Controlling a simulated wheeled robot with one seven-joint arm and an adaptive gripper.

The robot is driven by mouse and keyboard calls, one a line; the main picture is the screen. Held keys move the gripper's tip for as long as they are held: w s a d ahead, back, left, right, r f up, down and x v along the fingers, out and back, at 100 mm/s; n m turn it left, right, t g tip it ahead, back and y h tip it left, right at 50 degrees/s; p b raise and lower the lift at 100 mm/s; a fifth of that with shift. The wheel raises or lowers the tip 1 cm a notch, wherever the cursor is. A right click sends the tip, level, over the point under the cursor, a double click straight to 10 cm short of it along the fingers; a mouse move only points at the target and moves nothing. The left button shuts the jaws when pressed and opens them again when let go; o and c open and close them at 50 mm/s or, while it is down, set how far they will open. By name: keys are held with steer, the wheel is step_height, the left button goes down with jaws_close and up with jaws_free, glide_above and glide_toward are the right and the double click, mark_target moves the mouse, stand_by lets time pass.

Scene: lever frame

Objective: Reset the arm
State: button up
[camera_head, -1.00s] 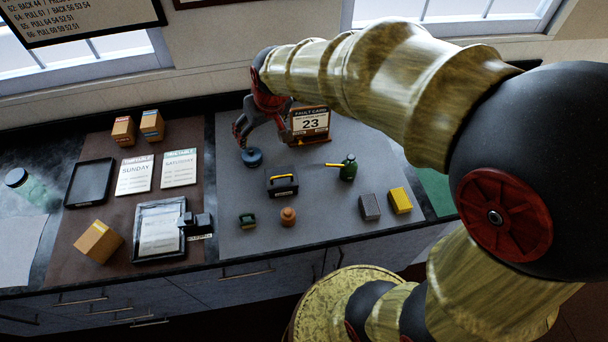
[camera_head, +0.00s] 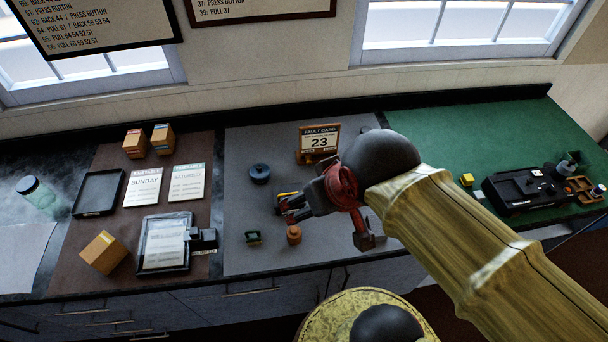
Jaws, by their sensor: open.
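My gripper (camera_head: 284,208) is open above the middle of the grey mat, reaching in from the right. A small yellow-topped black box (camera_head: 285,194) shows only in part behind its fingers. I cannot tell whether the fingers touch it; nothing is clearly held. My arm hides the right part of the grey mat. A black device (camera_head: 520,188) with small parts on top sits on the green mat at the right. The fault card (camera_head: 319,141) reading 23 stands upright at the back of the grey mat.
A blue round thing (camera_head: 260,173), a small green block (camera_head: 253,238) and an orange knob-like piece (camera_head: 294,234) lie near my gripper. A brown mat (camera_head: 118,213) at the left holds cards, trays and boxes. A small yellow block (camera_head: 467,179) sits right of my arm.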

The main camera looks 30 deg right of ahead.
step_height(320, 180, down, 10)
steer(key=b, duration=0.9)
steer(key=shift+r, duration=0.15)
